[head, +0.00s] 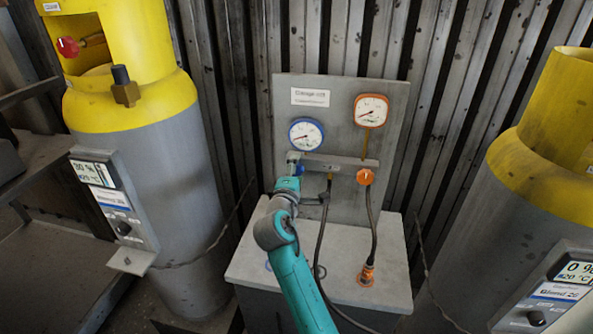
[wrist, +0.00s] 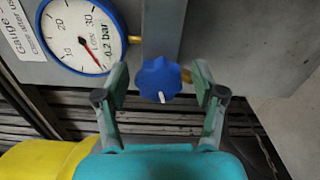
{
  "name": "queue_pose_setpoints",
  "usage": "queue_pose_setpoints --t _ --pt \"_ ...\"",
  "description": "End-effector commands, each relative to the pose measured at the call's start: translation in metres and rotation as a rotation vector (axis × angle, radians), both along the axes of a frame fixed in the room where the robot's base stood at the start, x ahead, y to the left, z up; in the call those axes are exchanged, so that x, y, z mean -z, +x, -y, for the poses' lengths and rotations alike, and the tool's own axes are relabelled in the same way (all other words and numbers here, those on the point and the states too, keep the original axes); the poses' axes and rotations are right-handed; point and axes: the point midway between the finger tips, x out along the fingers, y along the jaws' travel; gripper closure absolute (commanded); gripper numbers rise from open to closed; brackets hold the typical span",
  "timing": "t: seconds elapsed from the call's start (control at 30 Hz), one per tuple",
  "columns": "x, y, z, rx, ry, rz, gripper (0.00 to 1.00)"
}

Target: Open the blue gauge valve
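The blue gauge valve knob (wrist: 158,80) has a scalloped rim and a white mark that points toward the bottom of the wrist view. My gripper (wrist: 160,85) is open, with one finger on each side of the knob and a visible gap on both sides. In the head view my gripper (head: 291,168) is at the panel and mostly hides the knob.
An orange gauge (head: 371,111) and orange valve knob (head: 365,177) are to the right on the panel (head: 340,208). Hoses hang below. Yellow-topped cylinders stand at left (head: 160,190) and right (head: 500,220).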

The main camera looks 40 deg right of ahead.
Motion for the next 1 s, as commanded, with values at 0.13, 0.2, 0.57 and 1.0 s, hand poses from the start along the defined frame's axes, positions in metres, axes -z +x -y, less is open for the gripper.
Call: queue_pose_setpoints --t 0.13,0.2,0.57,1.0 --pt "-0.001 0.000 0.000 0.001 -0.001 0.001 0.28" --pt "-0.001 0.000 0.000 0.001 0.000 0.001 0.28" --pt "0.000 -0.020 -0.027 -0.003 -0.001 0.000 0.28" --pt "0.000 -0.067 -0.087 -0.002 -0.001 0.000 0.28"
